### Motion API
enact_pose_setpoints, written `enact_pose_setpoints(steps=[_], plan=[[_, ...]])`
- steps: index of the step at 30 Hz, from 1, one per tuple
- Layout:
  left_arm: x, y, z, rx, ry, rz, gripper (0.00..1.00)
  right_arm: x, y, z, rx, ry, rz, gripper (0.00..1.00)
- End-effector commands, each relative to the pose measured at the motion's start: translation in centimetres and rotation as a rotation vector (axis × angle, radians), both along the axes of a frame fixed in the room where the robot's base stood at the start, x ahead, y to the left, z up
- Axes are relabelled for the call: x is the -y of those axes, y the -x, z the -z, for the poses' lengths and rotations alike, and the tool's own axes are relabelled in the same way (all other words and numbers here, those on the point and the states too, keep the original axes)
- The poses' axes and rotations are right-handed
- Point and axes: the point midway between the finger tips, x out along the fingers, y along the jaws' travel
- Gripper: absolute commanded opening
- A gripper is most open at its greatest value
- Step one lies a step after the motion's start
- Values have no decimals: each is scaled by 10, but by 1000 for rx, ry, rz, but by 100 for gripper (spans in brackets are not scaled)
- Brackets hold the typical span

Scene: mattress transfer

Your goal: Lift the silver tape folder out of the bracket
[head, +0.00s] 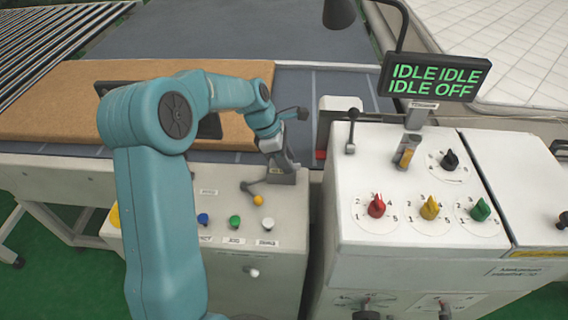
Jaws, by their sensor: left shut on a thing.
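My left arm reaches in from the lower left and bends over to the front edge of the bed. My left gripper (279,153) points down there and is shut on a small grey metal piece, which looks like the silver tape folder (287,163). The folder is partly covered by the gripper, and its lower end is at a grey bracket (282,178) on top of the front panel. I cannot tell whether the folder is clear of the bracket. My right gripper is not in view.
A brown mattress panel (60,100) lies on the grey bed behind my arm. A white console (345,235) with dials stands to the right, under a display (435,77) reading IDLE IDLE, IDLE OFF.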

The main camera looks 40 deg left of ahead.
Motion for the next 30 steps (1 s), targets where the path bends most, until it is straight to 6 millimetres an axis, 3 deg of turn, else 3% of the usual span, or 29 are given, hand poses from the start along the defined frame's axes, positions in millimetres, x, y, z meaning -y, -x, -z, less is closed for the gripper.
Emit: enact_pose_setpoints(steps=[5,11,30], plan=[[0,1,-1,-2,0,1,0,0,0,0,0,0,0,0],[0,-1,-23,3,-2,1,0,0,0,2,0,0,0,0],[0,0,-173,3,0,0,0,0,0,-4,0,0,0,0]])
